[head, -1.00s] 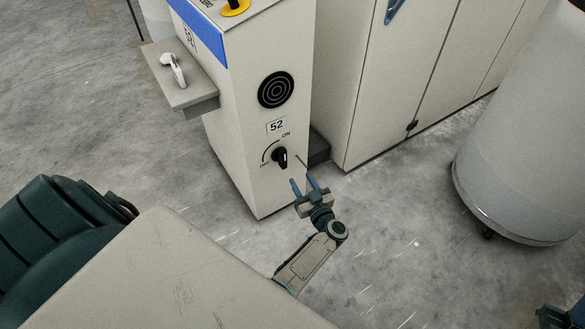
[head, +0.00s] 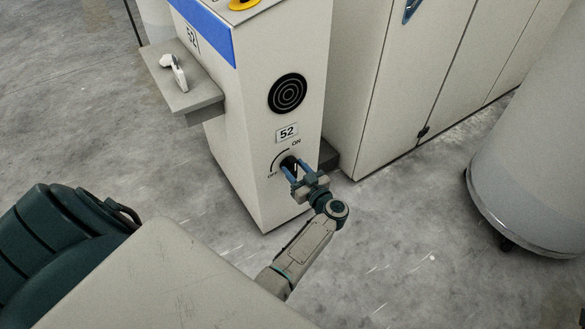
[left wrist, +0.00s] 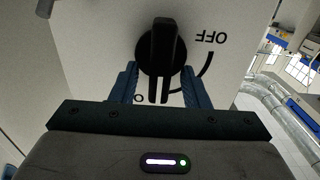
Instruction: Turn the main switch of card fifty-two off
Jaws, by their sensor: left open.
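The main switch (head: 289,163) is a black round knob with a raised bar handle, low on the front of the pale cabinet (head: 262,190) under the plate "52" (head: 287,133). OFF is printed at its lower left and ON at its upper right. In the left wrist view the switch (left wrist: 161,48) appears upside down; its handle stands nearly upright, its lower end near the partly hidden ON. My left gripper (head: 292,172) is open at the switch. In the left wrist view its blue fingers (left wrist: 160,82) stand either side of the handle, with gaps visible. My right gripper is not seen.
A shelf (head: 187,98) with a white handheld device (head: 176,72) juts from the cabinet's left side. A black round grille (head: 287,93) is above the plate. Tall pale cabinets (head: 395,100) stand to the right, and a large pale drum (head: 535,150) farther right. Grey floor is clear between.

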